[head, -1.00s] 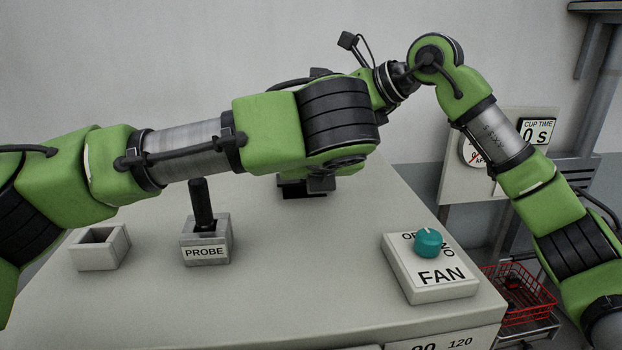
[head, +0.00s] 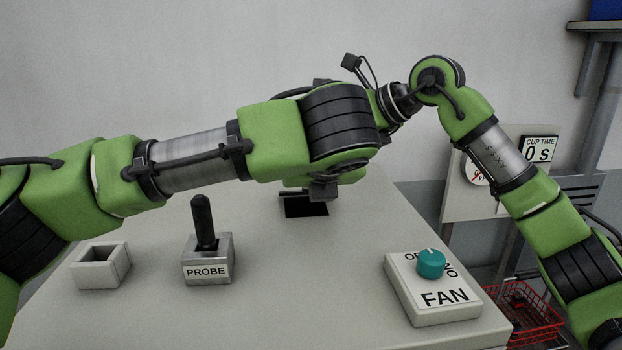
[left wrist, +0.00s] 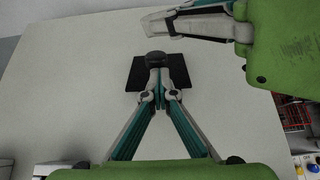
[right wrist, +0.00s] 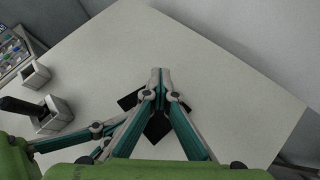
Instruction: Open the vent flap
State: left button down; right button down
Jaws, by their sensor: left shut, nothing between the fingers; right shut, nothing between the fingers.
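The vent shows as a black square (head: 307,211) set in the top of the pale cabinet (head: 350,260), partly hidden behind my left forearm. It also shows in the left wrist view (left wrist: 140,74), under the fingertips of my left gripper (left wrist: 156,62). A dark rounded piece sits at those tips; whether it is part of the flap or of the fingers I cannot tell. The left gripper is shut and empty. My right gripper (right wrist: 160,73) is shut and empty, beside the left one and near the black square (right wrist: 157,128). How far the flap stands open is unclear.
The probe holder (head: 208,260) and an open square cup (head: 101,266) stand on the left of the cabinet top. The fan box (head: 432,292) with its teal knob (head: 431,263) is at the front right. A red basket (head: 525,315) is below, right of the cabinet.

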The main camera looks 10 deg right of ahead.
pick_arm(q)
jog(key=shift+w+a+f, duration=0.15)
jog(key=shift+f, duration=0.2)
dwell(0.3)
pick_arm(e)
jog(key=c, duration=1.8)
grip_release()
